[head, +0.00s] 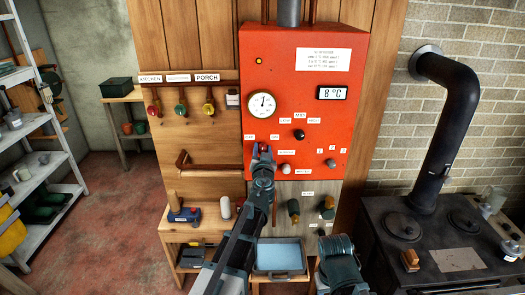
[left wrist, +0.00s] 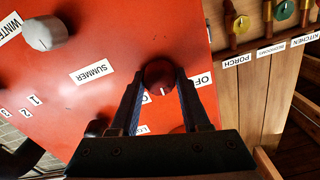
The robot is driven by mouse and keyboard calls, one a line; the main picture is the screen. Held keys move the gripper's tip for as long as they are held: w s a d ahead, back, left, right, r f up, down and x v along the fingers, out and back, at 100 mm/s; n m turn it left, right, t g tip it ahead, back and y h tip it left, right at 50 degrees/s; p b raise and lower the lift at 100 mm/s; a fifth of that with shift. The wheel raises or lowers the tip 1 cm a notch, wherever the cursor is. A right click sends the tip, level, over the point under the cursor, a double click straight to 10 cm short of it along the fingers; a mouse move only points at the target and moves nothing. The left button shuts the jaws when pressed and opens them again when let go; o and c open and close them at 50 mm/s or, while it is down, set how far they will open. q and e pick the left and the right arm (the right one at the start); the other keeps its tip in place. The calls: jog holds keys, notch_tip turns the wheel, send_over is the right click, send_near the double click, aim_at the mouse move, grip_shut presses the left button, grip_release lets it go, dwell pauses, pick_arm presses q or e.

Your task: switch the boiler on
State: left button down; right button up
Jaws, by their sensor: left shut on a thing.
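The boiler is a red panel (head: 345,125) on the wall, with an OFF label (head: 249,137) and an ON label (head: 275,137) side by side. My left gripper (head: 263,151) is at these labels and mostly hides the knob below them. In the left wrist view my left gripper (left wrist: 160,95) is shut on a dark red round knob (left wrist: 158,72), one finger on each side. The knob's white mark points down in that view, between the two partly covered labels.
Other controls sit close by: a black knob (head: 299,134), a pale knob (head: 285,168) and a grey knob, clear in the left wrist view (left wrist: 45,33). A display (head: 332,93) reads 8 °C. Valves (head: 181,109) hang at left; a black stove (head: 440,240) stands at right.

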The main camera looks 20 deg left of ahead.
pick_arm(q)
jog(key=m, duration=0.4)
jog(key=shift+m, duration=0.4)
jog(key=m, duration=0.4)
jog(key=shift+d+f, duration=0.1)
jog(key=m, duration=0.5)
jog(key=shift+f+m, duration=0.1)
jog(key=shift+m, duration=1.7)
jog(key=shift+c, duration=1.9)
grip_release()
jog(key=shift+s, duration=0.1)
